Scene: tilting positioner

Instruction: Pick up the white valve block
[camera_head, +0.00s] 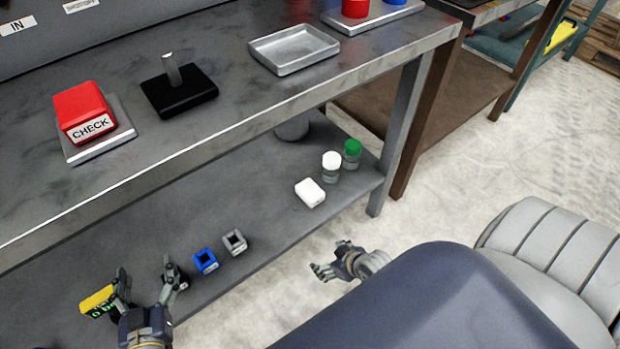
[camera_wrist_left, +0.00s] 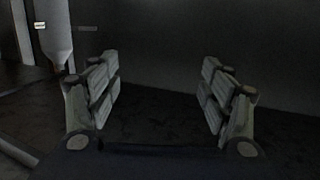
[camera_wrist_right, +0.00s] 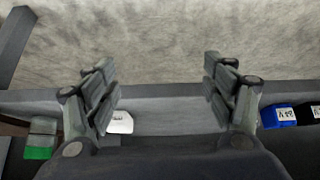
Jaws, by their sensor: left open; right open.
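The white valve block (camera_head: 310,193) lies on the lower shelf of the workbench, near its right front corner. It also shows in the right wrist view (camera_wrist_right: 121,123), partly behind the left finger. My right gripper (camera_head: 334,260) is open and empty, in front of the shelf edge and apart from the block. It also shows open in the right wrist view (camera_wrist_right: 160,78). My left gripper (camera_head: 146,274) is open with nothing between its fingers, over the left part of the lower shelf and far from the block. The left wrist view (camera_wrist_left: 160,85) is dark.
A white-capped jar (camera_head: 331,166) and a green-capped jar (camera_head: 351,153) stand behind the block. A yellow item (camera_head: 97,301) is beside my left gripper. The bench top (camera_head: 225,90) overhangs the shelf.

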